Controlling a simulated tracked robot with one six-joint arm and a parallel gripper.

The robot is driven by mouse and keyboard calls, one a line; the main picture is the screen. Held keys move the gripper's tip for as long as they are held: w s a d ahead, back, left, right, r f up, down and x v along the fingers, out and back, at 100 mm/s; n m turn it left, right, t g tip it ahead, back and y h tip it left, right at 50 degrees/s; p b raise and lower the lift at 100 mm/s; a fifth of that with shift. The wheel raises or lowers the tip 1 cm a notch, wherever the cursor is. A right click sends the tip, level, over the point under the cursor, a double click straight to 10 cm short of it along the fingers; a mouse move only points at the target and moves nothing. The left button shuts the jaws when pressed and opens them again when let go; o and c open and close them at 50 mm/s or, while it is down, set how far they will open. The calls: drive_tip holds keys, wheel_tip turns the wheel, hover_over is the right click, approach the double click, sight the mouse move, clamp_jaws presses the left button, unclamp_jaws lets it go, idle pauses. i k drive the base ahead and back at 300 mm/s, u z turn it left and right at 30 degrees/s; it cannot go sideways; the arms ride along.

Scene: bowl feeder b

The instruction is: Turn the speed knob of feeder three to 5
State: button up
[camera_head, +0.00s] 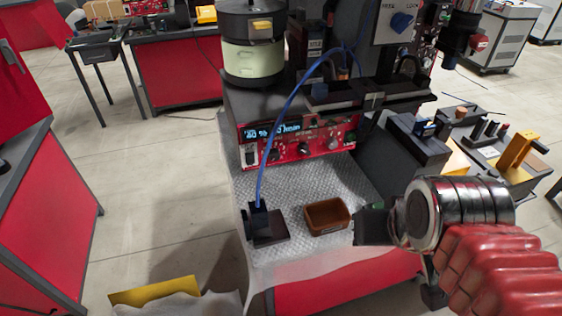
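A red control panel (297,140) with a lit blue display (272,131) faces me on the front of the machine in the middle. A dark round knob (304,149) sits below the display, with smaller controls beside it. Its markings and setting are too small to read. I cannot tell which unit is feeder three. My gripper (362,226) is low at the right, below the panel and apart from it, beside a brown tray. Its fingers are too small and dark to judge.
A blue hose (289,100) arcs across the panel's left side. A bowl unit (252,60) stands above. Dark fixtures (425,147) crowd the right. Open floor (160,190) is left.

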sight(274, 155)
drive_tip(key=z, duration=0.05)
drive_tip(key=k, duration=1.45)
drive_tip(key=u, duration=1.15)
drive_tip(key=i, duration=1)
drive_tip(key=u, duration=0.05)
